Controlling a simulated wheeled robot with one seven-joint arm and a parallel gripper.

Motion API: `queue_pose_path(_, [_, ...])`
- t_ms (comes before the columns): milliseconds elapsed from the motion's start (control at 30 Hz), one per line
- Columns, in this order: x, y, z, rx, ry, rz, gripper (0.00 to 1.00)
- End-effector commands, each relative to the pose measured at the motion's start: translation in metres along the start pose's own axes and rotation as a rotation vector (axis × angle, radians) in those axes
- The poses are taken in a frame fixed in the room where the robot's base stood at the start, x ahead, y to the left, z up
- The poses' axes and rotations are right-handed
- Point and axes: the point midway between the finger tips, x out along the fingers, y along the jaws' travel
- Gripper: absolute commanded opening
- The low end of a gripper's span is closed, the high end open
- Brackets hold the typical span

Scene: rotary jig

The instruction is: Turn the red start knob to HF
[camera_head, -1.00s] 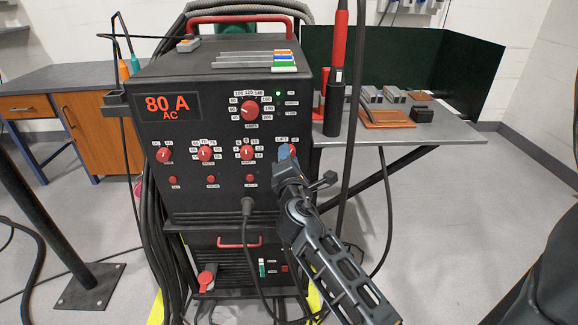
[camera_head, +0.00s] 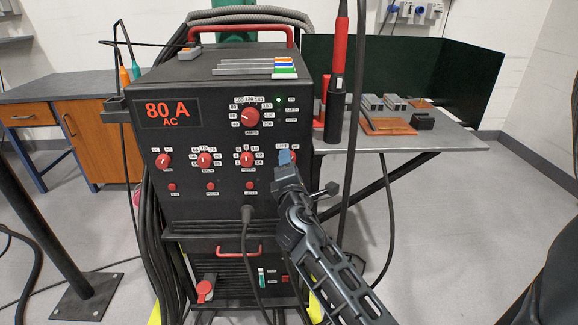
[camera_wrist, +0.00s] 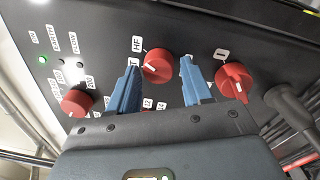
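The red start knob (camera_wrist: 158,67) is on the black front panel, with the HF label (camera_wrist: 136,44) at its upper left in the wrist view. Its white mark points left, towards a label mostly hidden behind the left finger. My gripper (camera_wrist: 161,78) is open, with one blue finger on each side of the knob. Thin gaps seem to show between the fingers and the knob; I cannot tell if either touches. In the head view, my gripper (camera_head: 285,158) is at the panel's right side below the LIFT label (camera_head: 282,144) and hides most of the knob.
The welding machine (camera_head: 225,75) has several other red knobs, among them the amps knob (camera_head: 250,117). In the wrist view, another red knob (camera_wrist: 233,82) is close to the right finger. A cable plug (camera_head: 247,212) sticks out below left of my gripper. A torch (camera_head: 337,80) stands at the right.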

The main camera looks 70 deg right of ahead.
Motion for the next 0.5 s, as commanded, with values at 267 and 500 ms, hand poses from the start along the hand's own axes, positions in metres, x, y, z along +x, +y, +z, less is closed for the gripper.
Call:
queue_pose_path(267, [0.000, 0.000, 0.000, -0.001, 0.000, 0.001, 0.62])
queue_pose_path(500, [-0.013, -0.001, -0.001, -0.002, 0.002, 0.001, 0.62])
